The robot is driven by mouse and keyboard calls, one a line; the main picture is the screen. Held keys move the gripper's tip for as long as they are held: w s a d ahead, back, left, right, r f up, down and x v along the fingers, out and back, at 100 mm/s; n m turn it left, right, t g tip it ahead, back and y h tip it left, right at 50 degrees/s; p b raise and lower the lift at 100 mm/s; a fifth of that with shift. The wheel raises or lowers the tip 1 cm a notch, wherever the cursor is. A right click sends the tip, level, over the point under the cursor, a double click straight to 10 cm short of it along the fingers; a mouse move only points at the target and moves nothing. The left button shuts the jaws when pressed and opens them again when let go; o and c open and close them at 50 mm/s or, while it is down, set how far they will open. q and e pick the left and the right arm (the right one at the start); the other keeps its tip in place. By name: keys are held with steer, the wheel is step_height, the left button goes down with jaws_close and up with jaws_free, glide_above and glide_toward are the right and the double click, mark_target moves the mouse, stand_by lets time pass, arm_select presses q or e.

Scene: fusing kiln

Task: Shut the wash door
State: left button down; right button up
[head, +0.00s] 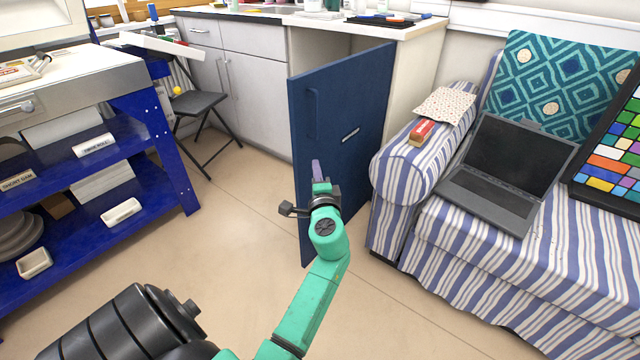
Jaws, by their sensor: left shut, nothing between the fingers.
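The wash door, a dark blue panel (355,100), stands open and upright in the middle of the head view, swung out from the pale cabinet (255,85) behind it. It has a small light handle or label on its face and a recessed strip near its left edge. My left gripper (317,170) is shut and empty, in front of the door's lower left part. I cannot tell whether its fingertips touch the panel. The gripper and green arm hide part of the door's lower edge. My right gripper is not in view.
A striped sofa (415,165) with a laptop (505,170) stands close to the door's right. A blue shelf unit (165,150) and a dark folding chair (200,103) are at the left. The floor (235,200) left of the door is clear.

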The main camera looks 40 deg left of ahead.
mark_target(302, 151)
arm_select(q)
steer(key=a, duration=0.1)
steer(key=w+a, duration=0.1)
steer(key=a, duration=0.2)
steer(key=shift+w+a, duration=0.25)
steer(key=shift+a+f, duration=0.1)
steer(key=shift+a, duration=0.4)
